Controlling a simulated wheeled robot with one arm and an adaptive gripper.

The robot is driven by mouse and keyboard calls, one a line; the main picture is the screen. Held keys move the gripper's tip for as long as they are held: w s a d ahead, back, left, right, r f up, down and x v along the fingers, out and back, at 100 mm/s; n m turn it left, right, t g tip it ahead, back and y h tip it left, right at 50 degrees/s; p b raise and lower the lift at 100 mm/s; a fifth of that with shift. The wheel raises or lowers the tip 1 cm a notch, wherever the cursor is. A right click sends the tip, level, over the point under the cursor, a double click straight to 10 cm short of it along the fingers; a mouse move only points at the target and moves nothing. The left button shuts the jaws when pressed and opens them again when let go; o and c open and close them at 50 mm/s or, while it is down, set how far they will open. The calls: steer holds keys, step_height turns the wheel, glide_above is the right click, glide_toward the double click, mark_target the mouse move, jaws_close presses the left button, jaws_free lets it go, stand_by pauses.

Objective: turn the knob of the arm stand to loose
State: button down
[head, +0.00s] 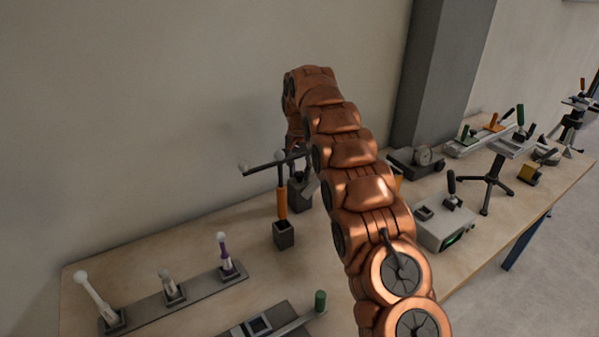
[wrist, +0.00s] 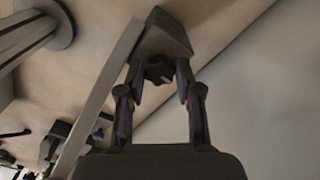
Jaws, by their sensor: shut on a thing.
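In the wrist view a dark grey block of the arm stand (wrist: 163,32) is straight ahead, with a pale grey bar (wrist: 108,95) running along its left side. A small black lobed knob (wrist: 158,72) sits at the block's near face. My gripper (wrist: 158,78) has one finger on each side of the knob, closed in on it; the exact contact is too dark to make out. In the head view my arm bends down at the back of the table and hides most of the gripper. A dark block (head: 299,194) shows beside it there, partly covered.
A rack (head: 170,302) with several levers is front left. A grey box (head: 444,225) and a small tripod (head: 490,184) are right. The wall is close behind.

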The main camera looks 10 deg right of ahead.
steer(key=shift+n, duration=0.5)
steer(key=c, duration=0.8)
jaws_free()
